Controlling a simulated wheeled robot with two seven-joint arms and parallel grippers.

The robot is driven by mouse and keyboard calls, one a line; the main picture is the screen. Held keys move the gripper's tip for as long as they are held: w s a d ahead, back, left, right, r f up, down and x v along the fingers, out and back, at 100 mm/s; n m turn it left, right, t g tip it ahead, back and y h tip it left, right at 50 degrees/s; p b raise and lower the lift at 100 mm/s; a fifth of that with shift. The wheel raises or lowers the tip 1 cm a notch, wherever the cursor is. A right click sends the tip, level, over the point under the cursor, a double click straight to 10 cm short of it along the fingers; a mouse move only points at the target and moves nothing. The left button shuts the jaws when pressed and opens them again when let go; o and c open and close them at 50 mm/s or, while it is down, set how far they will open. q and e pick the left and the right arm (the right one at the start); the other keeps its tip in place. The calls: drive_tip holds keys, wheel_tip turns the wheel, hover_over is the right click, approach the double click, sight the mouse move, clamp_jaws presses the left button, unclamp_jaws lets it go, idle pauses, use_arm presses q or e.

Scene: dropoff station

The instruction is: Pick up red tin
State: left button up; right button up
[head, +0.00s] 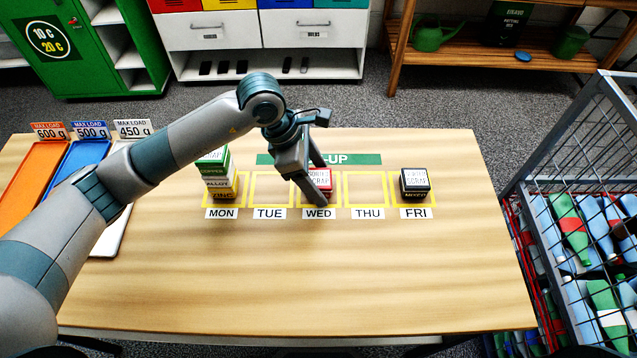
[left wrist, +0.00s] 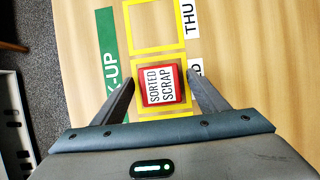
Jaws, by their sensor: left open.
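The red tin (head: 322,180) has a white top label and stands in the yellow square above the WED sign. My left gripper (head: 318,184) is over it, partly hiding it in the head view. In the left wrist view the red tin (left wrist: 163,86) lies between the two spread fingers of my left gripper (left wrist: 164,92), its top reading "SORTED SCRAP". The fingers are open, with gaps visible on both sides of the tin. My right gripper is not in view.
A stack of tins (head: 217,178) stands at MON and a black tin (head: 415,182) at FRI. The TUE and THU squares are empty. Orange, blue and white trays (head: 28,178) lie at left. A wire cage of bottles (head: 585,215) stands beyond the table's right edge. The front tabletop is clear.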

use_arm(q)
drive_tip(key=shift+f, duration=0.25)
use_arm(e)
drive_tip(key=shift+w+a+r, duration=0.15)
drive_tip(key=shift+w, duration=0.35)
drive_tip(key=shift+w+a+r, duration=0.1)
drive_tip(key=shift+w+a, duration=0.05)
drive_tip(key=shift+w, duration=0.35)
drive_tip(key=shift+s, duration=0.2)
use_arm(q)
drive_tip(key=c, duration=1.2)
drive_tip(key=shift+c, duration=0.2)
drive_tip(key=shift+d, duration=0.1)
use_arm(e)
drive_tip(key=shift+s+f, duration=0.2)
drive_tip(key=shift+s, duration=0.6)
use_arm(q)
drive_tip(key=shift+r, duration=0.15)
